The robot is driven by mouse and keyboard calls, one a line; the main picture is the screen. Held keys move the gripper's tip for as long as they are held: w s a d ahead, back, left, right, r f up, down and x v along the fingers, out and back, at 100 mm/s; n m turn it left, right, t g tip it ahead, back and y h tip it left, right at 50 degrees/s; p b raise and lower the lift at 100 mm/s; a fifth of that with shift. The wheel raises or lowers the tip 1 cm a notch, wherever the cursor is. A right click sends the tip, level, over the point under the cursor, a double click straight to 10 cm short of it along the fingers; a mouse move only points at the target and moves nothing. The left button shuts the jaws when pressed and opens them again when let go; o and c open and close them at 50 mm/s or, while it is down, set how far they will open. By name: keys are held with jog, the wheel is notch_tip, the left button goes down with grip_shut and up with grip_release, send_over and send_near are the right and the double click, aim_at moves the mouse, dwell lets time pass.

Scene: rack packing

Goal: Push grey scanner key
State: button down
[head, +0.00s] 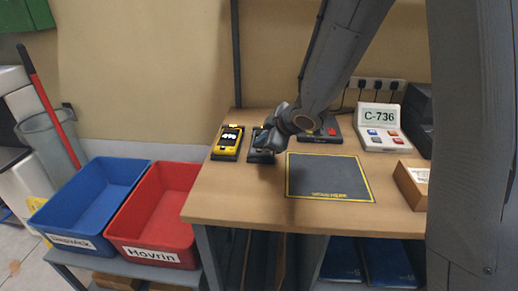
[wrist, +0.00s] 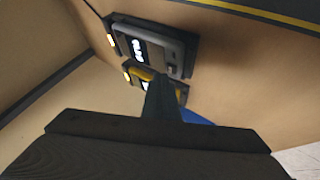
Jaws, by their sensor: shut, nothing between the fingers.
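The grey scanner (head: 261,146) sits in a dark cradle at the back left of the bench, partly hidden by my gripper in the head view. In the wrist view the grey scanner (wrist: 158,48) shows a lit screen and a small pale key-like patch (wrist: 171,69) near its lower right. My gripper (wrist: 162,82) is shut and empty, its fingertips overlapping the scanner's near edge in that view. I cannot tell whether they touch it. A yellow scanner (head: 228,141) stands just left of the grey one; in the wrist view it (wrist: 137,73) is partly hidden behind my fingers.
A dark mat (head: 330,178) with a yellow border lies mid-bench. Behind it are a C-736 console (head: 381,142) and a dark device with a red part (head: 325,138). A cardboard box (head: 409,184) is at right. Blue (head: 91,196) and red (head: 159,213) bins stand left.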

aim_at(264, 153)
notch_tip(264, 153, up, 6)
jog(key=p, duration=0.7)
jog(key=s+d+f+m+g+h+b, duration=0.15)
jog(key=s+d+m+h, duration=0.35)
jog(key=s+d+m, duration=0.55)
jog(key=s+d+f+m+g, duration=0.1)
jog(key=s+m+g, duration=0.3)
jog(key=s, duration=1.2)
jog(key=shift+d+m+g, duration=0.35)
jog(key=shift+g, duration=0.2)
